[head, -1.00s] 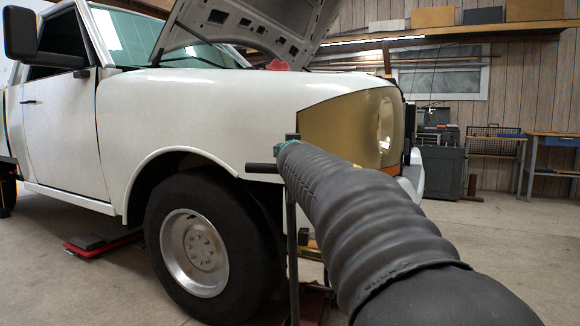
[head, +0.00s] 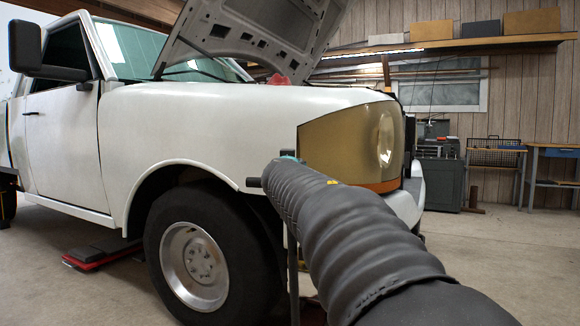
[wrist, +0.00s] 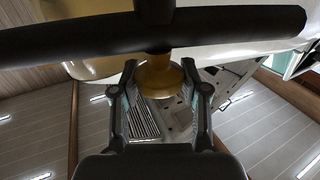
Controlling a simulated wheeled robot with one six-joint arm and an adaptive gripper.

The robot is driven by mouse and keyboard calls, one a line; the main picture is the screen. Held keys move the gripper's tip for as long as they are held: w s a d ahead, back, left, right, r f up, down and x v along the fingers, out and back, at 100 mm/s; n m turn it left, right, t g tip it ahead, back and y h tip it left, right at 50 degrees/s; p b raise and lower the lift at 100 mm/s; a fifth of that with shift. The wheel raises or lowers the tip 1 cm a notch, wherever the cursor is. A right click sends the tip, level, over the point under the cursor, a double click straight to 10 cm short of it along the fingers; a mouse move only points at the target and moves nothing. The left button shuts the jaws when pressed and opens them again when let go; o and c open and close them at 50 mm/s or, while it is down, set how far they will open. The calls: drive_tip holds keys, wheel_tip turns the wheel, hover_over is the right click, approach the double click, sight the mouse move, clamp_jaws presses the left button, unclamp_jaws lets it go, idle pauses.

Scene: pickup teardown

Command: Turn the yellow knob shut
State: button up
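The yellow knob (wrist: 158,80) shows in the wrist view, under a black stem and a long dark crossbar (wrist: 235,25). My gripper (wrist: 160,72) has one finger on each side of the knob, with the fingers apart. The fingertips are close to the knob's sides; I cannot tell whether they touch it. Only the end of a dark bar (head: 254,182) shows left of the sleeve, beside the front fender.
A white pickup (head: 215,115) with its hood (head: 245,35) raised stands close ahead. Its front wheel (head: 205,262) is left of my arm.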

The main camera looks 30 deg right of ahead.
drive_tip(key=o, duration=0.4)
drive_tip(key=shift+c, duration=0.2)
drive_tip(key=v, duration=1.2)
drive_tip(key=shift+a, duration=0.1)
